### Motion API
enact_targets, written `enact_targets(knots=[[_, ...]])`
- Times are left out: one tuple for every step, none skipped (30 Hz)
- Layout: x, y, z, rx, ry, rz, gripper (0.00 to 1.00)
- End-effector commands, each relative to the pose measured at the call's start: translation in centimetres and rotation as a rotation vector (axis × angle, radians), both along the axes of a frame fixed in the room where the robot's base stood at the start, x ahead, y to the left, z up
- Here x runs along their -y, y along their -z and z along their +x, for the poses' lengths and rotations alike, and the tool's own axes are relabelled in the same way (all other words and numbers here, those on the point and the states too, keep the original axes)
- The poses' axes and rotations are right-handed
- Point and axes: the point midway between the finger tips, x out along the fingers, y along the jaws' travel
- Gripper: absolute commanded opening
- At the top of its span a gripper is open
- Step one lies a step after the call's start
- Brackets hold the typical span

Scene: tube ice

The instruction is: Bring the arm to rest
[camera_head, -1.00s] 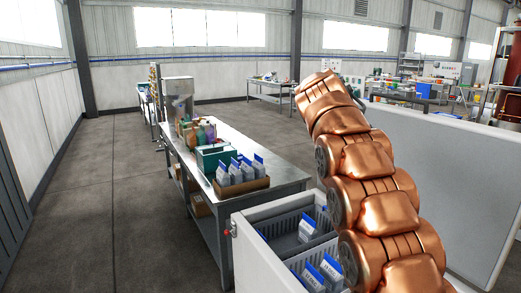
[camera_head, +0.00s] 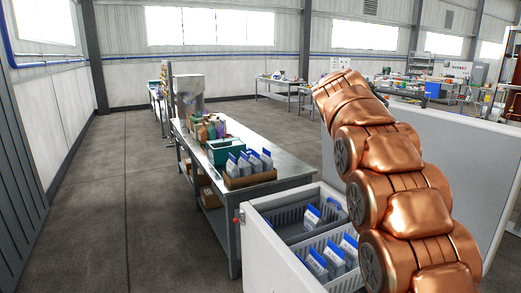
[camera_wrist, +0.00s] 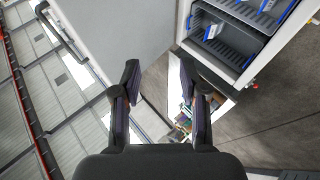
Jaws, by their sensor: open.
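My copper arm (camera_head: 395,180) rises at the right of the head view, in front of an open white chest (camera_head: 275,245) and its raised lid (camera_head: 455,160). My gripper is outside the head view. In the wrist view my gripper (camera_wrist: 160,90) is open, with its dark fingers apart and nothing between them. The chest's open top (camera_wrist: 245,40) is at the upper right there, away from the fingers. Its grey baskets (camera_head: 290,228) hold several white-and-blue packs (camera_head: 312,216). The arm hides part of the chest.
A metal table (camera_head: 285,170) left of the chest holds a cardboard tray (camera_head: 240,182) of white-and-blue packs, a green bin (camera_head: 222,155) and bottles. The concrete floor (camera_head: 95,220) on the left is clear. More cluttered benches stand far back right.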

Motion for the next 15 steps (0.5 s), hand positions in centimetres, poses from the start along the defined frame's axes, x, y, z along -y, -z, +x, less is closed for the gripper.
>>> enact_targets(knots=[[0.0,0.3,-0.8,-0.009,0.007,0.012,0.43],[0.0,0.6,-1.2,-0.017,0.011,0.020,0.43],[0.0,1.0,-1.9,-0.027,0.017,0.034,0.43],[0.0,1.3,-2.4,-0.035,0.022,0.045,0.43],[0.0,1.7,-2.9,-0.043,0.027,0.056,0.43],[-0.1,2.3,-3.8,-0.057,0.036,0.072,0.43],[-0.1,2.8,-4.6,-0.069,0.045,0.087,0.43],[-0.1,3.2,-5.4,-0.079,0.052,0.102,0.43],[-0.2,4.0,-6.6,-0.095,0.065,0.124,0.43],[-0.2,4.7,-7.6,-0.112,0.076,0.142,0.43],[-0.3,5.3,-8.6,-0.125,0.085,0.159,0.43],[-0.4,5.9,-10.0,-0.140,0.100,0.182,0.43],[-0.5,6.7,-11.0,-0.157,0.111,0.199,0.43],[-0.6,7.3,-12.0,-0.171,0.123,0.216,0.43],[-0.7,8.0,-13.4,-0.186,0.138,0.238,0.43]])
